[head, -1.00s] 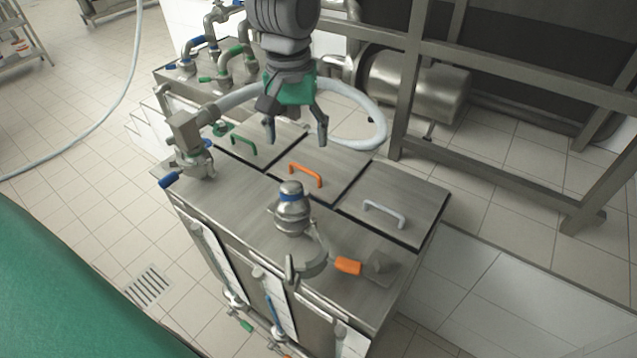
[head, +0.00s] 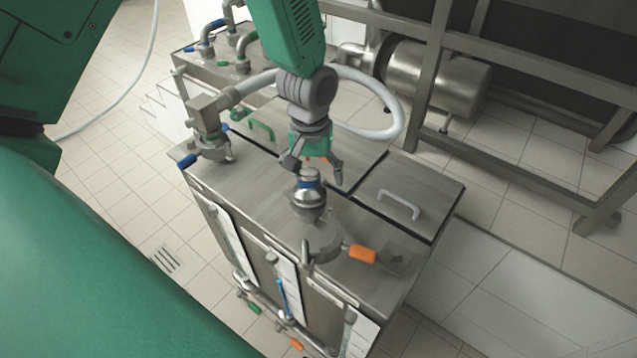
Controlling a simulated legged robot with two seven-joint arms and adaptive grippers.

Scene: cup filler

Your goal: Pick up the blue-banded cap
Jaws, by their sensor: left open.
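The blue-banded cap (head: 308,181) is a small steel piece with a blue ring. It sits on top of the rounded steel fitting (head: 310,206) on the metal tank top. My left gripper (head: 316,180) is open, pointing down at the cap from above and behind it. One finger shows to the left of the cap and the other to its right. I cannot tell whether the fingers touch the cap. My right gripper is not in view.
A grey lid handle (head: 398,204) and a green one (head: 262,130) stand on the tank top (head: 262,202). A pipe fitting with a blue lever (head: 212,143) and white hose is at left.

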